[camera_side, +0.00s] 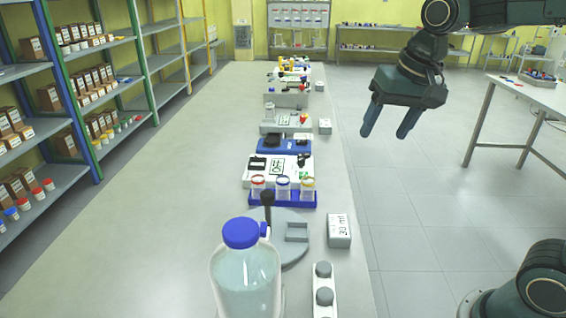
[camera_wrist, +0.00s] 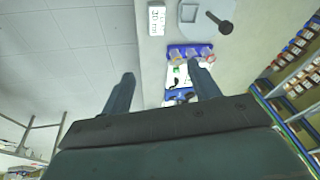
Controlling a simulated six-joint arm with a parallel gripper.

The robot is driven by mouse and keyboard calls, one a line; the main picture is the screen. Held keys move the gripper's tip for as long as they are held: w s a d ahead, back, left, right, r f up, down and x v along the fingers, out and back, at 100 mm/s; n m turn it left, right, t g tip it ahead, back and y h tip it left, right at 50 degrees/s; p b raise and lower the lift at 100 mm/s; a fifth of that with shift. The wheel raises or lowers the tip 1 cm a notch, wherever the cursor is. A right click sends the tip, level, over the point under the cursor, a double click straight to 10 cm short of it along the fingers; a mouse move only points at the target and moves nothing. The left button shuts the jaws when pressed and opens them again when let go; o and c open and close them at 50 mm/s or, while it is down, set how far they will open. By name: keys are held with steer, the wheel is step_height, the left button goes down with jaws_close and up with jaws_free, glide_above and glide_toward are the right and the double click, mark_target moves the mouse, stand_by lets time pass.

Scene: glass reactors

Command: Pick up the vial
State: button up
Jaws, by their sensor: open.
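Three small clear vials stand in a row in a blue rack (camera_side: 283,200) on the long bench: one with a red-orange ring (camera_side: 258,186), one with a blue ring (camera_side: 283,187) and one with a yellow ring (camera_side: 308,187). Which is the task's vial, I cannot tell. My gripper (camera_side: 387,133) is open and empty, fingers pointing down. It hangs in the air to the right of the bench, apart from the rack. In the wrist view, the blue rack (camera_wrist: 172,49) shows beyond the fingertips of my gripper (camera_wrist: 161,73); the right finger partly covers the vial area.
A large blue-capped bottle (camera_side: 245,275) stands at the bench front, near a grey round plate (camera_side: 290,252) with a dark post. A white labelled block (camera_side: 339,231) sits by the right edge. Devices line the bench behind the rack. The bench's left side is clear.

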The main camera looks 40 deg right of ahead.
steer(key=w+d+f+m+g, duration=0.1)
steer(key=w+f+m, duration=0.15)
steer(key=w, duration=0.45)
steer(key=w+d+f+m+g, duration=0.1)
steer(key=w+f+m, duration=0.15)
steer(key=w, duration=0.35)
steer(key=m+g, duration=0.1)
steer(key=m, duration=0.4)
glide_above(308, 186)
steer(key=w+d, duration=0.2)
step_height(308, 186, down, 8)
steer(key=shift+s+a+f, duration=0.25)
steer(key=shift+f, duration=4.35)
steer(key=shift+f, duration=2.6)
steer(key=c, duration=1)
